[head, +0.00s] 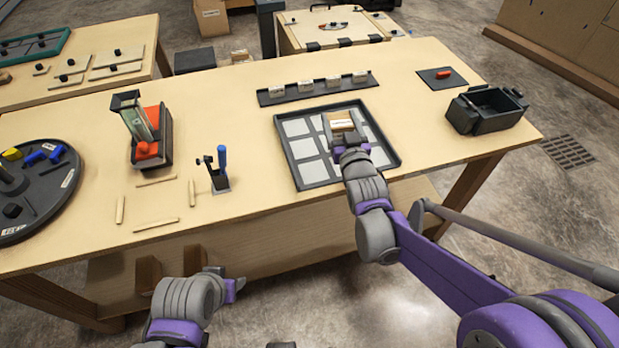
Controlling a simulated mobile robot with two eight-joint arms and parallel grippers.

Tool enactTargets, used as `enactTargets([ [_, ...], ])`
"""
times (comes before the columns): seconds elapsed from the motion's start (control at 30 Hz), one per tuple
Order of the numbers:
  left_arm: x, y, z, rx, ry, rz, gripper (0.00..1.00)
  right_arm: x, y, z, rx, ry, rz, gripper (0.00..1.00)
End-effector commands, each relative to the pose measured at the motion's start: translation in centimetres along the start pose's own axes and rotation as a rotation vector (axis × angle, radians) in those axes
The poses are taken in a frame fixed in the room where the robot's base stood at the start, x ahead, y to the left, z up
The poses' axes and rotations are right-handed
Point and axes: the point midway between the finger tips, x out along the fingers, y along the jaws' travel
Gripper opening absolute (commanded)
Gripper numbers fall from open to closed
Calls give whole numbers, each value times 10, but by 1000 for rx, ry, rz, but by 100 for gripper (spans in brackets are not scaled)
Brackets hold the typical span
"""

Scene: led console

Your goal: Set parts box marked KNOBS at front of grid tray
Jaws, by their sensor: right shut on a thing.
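The grid tray (286,152) is a dark shallow tray with pale square cells, lying on the workbench. The label is too small to read, and I cannot tell whether the box touches the tray floor. My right gripper (347,138) is shut on this box from the near side and hides part of it and some cells. My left gripper (236,288) is low in front of the bench, away from the tray; its fingers are unclear.
Several small labelled boxes (333,80) stand in a dark rack (265,99) behind the tray. A black bin (475,118) and a dark mat (426,76) are at right. A blue-handled tool stand (221,175), wooden sticks (156,224) and a round turntable (62,190) are at left.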

Motion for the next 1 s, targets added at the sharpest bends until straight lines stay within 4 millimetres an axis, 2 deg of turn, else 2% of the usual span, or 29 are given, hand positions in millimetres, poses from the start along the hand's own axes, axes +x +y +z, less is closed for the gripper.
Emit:
enactTargets([
  [0.03, 18, 0, 11, 0, -7, 0, 50, -8, -22, 6, 2, -1, -37, 15],
  [0.1, 29, 0, 17, 0, -11, 0, 50, -15, -43, 1, 2, 1, -74, 15],
  [0.2, 38, 0, 21, 0, -14, 0, 50, -23, -62, -4, 2, 4, -111, 15],
  [0.27, 41, 0, 23, 0, -15, 0, 50, -26, -68, -4, 2, 6, -122, 15],
  [0.53, 53, 0, 29, 0, -19, 0, 50, -26, -71, 40, 2, 7, -128, 15],
  [0.77, 57, 0, 31, 0, -21, 0, 50, -26, -71, 58, 2, 7, -127, 15],
  [1.0, 66, 0, 35, 0, -24, 0, 50, -26, -71, 89, 2, 7, -127, 15],
])
